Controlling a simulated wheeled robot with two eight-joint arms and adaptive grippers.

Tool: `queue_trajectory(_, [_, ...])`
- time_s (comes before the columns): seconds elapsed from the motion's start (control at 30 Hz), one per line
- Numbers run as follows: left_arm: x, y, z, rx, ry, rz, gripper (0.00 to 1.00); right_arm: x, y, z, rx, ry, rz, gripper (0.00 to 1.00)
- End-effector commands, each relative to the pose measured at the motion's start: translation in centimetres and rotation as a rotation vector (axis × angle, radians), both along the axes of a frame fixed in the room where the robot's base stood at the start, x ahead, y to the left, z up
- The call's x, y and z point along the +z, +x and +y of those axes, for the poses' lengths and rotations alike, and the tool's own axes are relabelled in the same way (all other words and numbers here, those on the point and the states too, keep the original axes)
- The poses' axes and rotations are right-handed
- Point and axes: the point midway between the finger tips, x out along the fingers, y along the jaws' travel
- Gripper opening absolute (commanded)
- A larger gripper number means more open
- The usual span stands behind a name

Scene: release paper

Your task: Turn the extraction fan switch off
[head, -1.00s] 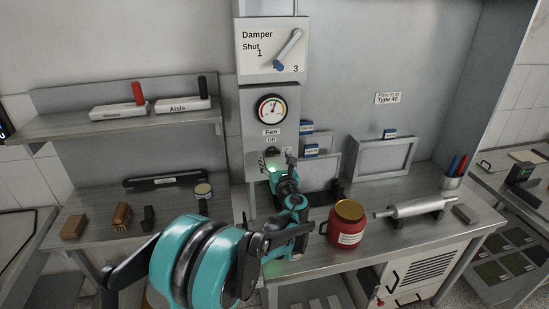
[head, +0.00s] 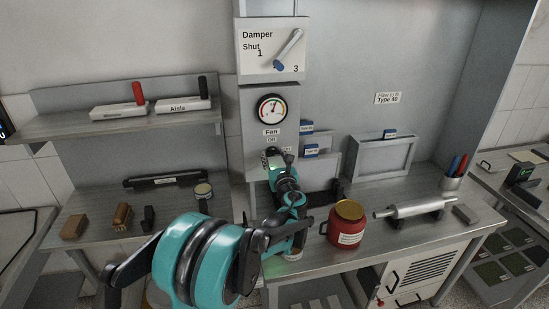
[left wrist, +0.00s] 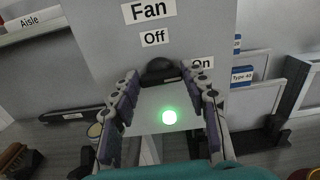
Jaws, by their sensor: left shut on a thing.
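The fan switch is a dark rotary knob (left wrist: 159,68) on a grey panel (left wrist: 100,40). An "Off" label (left wrist: 155,38) is above it and an "On" label (left wrist: 202,63) is to its right. A green light (left wrist: 169,117) glows below the knob. My left gripper (left wrist: 164,76) has its fingers on either side of the knob and is shut on it. The fingertips and gripper hide part of the knob's edges, so its exact pointing direction is unclear. In the head view the left gripper (head: 273,161) is at the panel, below the "Fan" label (head: 271,132). My right gripper is not in view.
A round gauge (head: 272,108) and a damper lever panel (head: 262,60) are above the switch. A red jar (head: 347,225) and a rolling-pin-like cylinder (head: 413,208) stand on the bench to the right. A shelf (head: 70,127) is at the left.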

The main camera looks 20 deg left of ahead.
Motion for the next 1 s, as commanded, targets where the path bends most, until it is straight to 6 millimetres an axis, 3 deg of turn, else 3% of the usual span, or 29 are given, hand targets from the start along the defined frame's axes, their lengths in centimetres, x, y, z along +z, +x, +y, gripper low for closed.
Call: queue_trajectory(1.0, [-0.3,-0.2,0.3,0.0,-0.692,-0.522,0.16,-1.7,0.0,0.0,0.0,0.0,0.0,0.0])
